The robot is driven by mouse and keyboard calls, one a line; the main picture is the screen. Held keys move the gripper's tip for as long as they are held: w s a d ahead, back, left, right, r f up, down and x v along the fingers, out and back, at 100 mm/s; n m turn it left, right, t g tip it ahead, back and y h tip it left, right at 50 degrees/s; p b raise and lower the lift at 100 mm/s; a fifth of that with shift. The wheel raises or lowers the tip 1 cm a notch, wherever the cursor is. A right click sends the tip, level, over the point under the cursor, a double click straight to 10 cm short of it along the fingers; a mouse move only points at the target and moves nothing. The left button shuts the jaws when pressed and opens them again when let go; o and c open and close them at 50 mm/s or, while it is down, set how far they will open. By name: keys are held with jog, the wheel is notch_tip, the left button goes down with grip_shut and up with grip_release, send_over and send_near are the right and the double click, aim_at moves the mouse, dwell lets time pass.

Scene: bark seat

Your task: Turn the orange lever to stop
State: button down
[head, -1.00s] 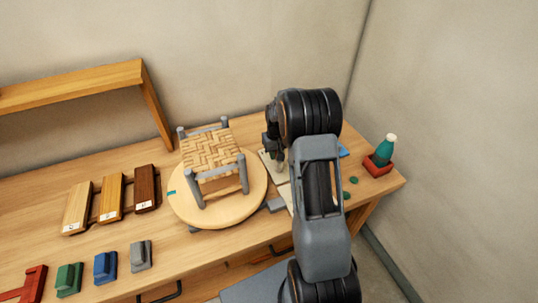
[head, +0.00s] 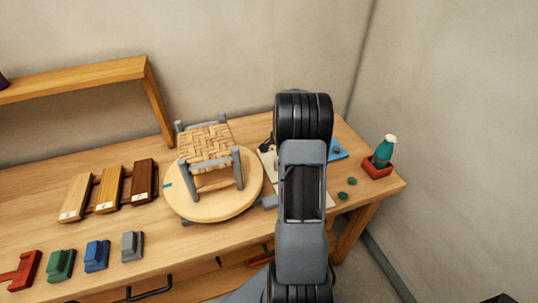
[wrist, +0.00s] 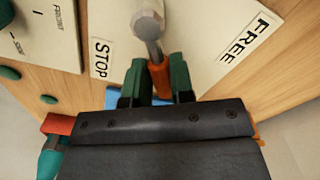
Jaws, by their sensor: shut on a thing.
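The orange lever (wrist: 159,78) shows in the wrist view, with a grey metal shaft and pivot (wrist: 148,24) on a cream plate (wrist: 195,60). The plate carries a STOP label (wrist: 102,58) on the left and a FREE label (wrist: 248,38) on the right. The lever points down the picture between the two labels, nearer STOP. My gripper (wrist: 159,72) has its dark green fingers on either side of the orange end and is shut on it. In the head view my arm hides the lever and most of the gripper.
A small woven stool (head: 205,150) stands on a round wooden turntable (head: 240,205) left of my arm. A teal bottle (head: 383,153) stands in a red holder (head: 377,168) on the right. Wood sample boards (head: 110,188) and coloured blocks (head: 97,256) lie at the left.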

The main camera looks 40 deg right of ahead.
jog(key=m, duration=0.1)
jog(key=s+m, duration=0.1)
jog(key=m, duration=0.1)
jog(key=shift+s+m+b, duration=0.25)
jog(key=shift+m+b, duration=0.05)
jog(key=shift+b, duration=0.05)
jog(key=shift+s+m+b, duration=0.15)
jog(key=shift+s+m, duration=0.1)
jog(key=shift+m, duration=0.45)
jog(key=shift+s+m+b, duration=0.15)
jog(key=shift+s+m, duration=0.1)
jog(key=shift+m, duration=0.45)
jog(key=c, duration=1)
grip_release()
jog(key=shift+a, duration=0.1)
notch_tip(320, 180, up, 14)
jog(key=shift+f, duration=0.1)
